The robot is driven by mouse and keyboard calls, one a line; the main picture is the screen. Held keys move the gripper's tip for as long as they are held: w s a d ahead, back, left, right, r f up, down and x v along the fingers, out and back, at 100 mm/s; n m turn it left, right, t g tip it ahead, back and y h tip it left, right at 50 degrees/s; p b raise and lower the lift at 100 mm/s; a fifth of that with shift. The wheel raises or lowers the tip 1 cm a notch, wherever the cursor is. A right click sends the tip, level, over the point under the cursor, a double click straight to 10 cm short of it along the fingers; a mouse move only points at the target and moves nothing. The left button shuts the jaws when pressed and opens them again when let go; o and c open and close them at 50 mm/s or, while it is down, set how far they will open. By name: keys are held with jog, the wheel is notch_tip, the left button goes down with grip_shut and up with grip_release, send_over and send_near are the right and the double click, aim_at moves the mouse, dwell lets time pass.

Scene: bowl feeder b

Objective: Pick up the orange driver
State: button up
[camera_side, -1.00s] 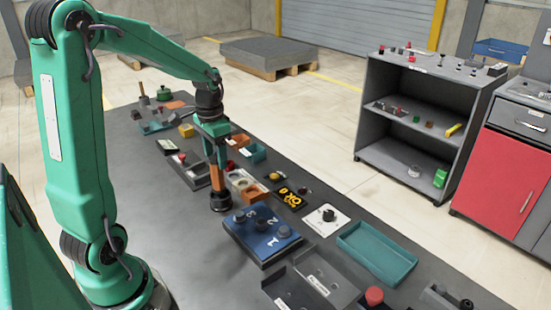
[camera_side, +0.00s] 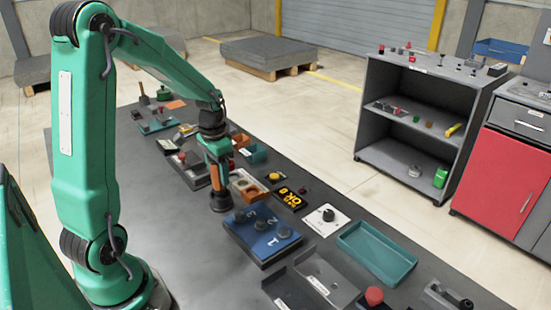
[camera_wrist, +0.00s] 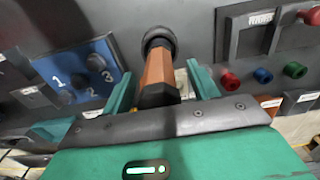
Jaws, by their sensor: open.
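The orange driver (camera_side: 219,188) stands upright on the grey table, its round black base (camera_side: 221,204) near the blue numbered board. In the wrist view its orange shaft (camera_wrist: 158,72) runs between the two green jaws, with the round black end beyond. My gripper (camera_side: 217,172) is directly over the driver with its jaws down around the upper part, which is hidden in the side view. In the wrist view my gripper (camera_wrist: 161,80) is open, with gaps showing on both sides of the driver.
The blue board (camera_side: 262,232) with numbers and knobs lies just right of the driver. Small orange and grey trays sit close behind it. A teal tray (camera_side: 350,262) and a grey fixture (camera_side: 310,285) lie further right. Bare table (camera_side: 170,235) is free at the front left.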

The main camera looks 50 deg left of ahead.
jog(key=c, duration=1.2)
jog(key=shift+o, duration=0.2)
jog(key=shift+r, duration=0.2)
jog(key=shift+r, duration=0.65)
jog(key=r, duration=0.1)
jog(key=d+r, duration=0.1)
jog(key=r, duration=0.1)
jog(key=d+r, duration=0.6)
jog(key=d, duration=0.4)
jog(key=shift+s+d+r, duration=0.2)
jog(key=shift+s+d, duration=0.15)
